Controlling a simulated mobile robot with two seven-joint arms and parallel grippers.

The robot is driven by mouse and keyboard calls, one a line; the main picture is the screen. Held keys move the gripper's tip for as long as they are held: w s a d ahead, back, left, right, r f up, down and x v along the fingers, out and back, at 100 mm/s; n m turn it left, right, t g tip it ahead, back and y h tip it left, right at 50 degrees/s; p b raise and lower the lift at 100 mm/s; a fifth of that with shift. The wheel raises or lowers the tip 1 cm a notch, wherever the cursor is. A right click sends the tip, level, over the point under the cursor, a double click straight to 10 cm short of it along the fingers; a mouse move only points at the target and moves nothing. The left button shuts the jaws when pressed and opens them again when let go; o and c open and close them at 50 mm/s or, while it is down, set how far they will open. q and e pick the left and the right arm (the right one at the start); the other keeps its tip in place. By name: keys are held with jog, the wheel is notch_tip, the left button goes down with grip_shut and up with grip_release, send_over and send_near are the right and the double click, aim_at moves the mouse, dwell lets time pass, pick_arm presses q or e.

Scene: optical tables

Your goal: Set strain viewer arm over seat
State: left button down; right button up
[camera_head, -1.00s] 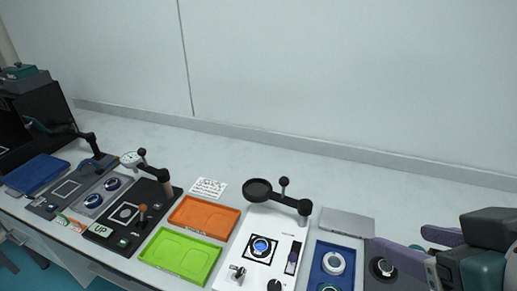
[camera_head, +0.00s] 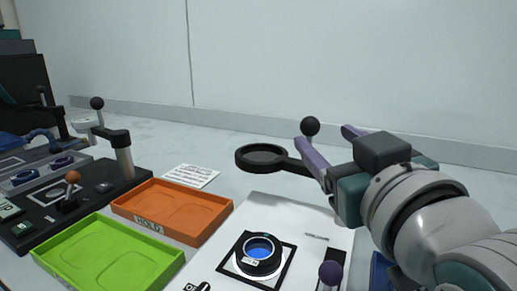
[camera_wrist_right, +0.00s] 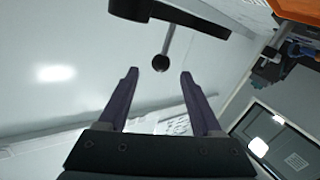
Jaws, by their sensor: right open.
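The strain viewer has a white base (camera_head: 212,262) with a round seat in a black square outline, and a blue-centred lens (camera_head: 260,248) lies there. Its black arm ends in a round dark viewer (camera_head: 262,157), which appears behind the seat, not over it. A black ball knob (camera_head: 310,126) stands up from the arm. My right gripper (camera_head: 322,136) is open, its purple fingers at the knob. In the right wrist view the knob (camera_wrist_right: 160,63) lies in line with the gap between the fingertips (camera_wrist_right: 158,74), without clear contact. The arm's post is hidden behind my gripper. My left gripper is not seen.
An orange tray (camera_head: 125,206) and a green tray (camera_head: 48,257) lie left of the base. A black device (camera_head: 130,181) with its own arm and knob stands farther left. A printed card (camera_head: 191,176) lies behind the trays. The wall is behind.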

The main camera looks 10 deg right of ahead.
aim_at(303, 121)
jog(key=shift+w, duration=0.6)
jog(key=w+b, duration=0.2)
jog(key=w, duration=0.6)
jog(key=shift+w, duration=0.35)
jog(key=c, duration=0.7)
grip_shut()
